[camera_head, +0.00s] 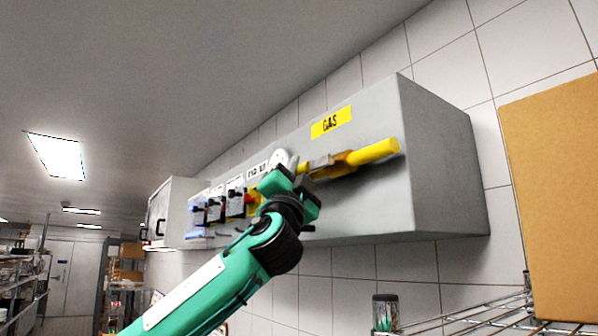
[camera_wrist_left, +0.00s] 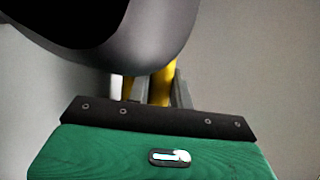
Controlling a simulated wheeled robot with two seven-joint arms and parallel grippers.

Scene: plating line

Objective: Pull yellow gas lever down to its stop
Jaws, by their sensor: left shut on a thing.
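The yellow gas lever (camera_head: 374,152) sticks out to the right on the front of a grey wall box, close to level with its right end slightly higher. A yellow GAS label (camera_head: 331,122) is above it. My left gripper (camera_head: 320,163) is shut on the lever, left of its thick free end. In the left wrist view, the lever (camera_wrist_left: 161,88) shows as a yellow strip at the gripper (camera_wrist_left: 162,92), partly covered by a dark rounded shape. My gripper hides part of the lever's left portion. My right gripper is in neither view.
The grey box (camera_head: 440,160) is fixed to a tiled wall. Switches and a round gauge (camera_head: 280,158) sit left of the lever. A cardboard box (camera_head: 552,195) stands at the right, near a wire shelf (camera_head: 470,318). The space below the grey box looks mostly clear.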

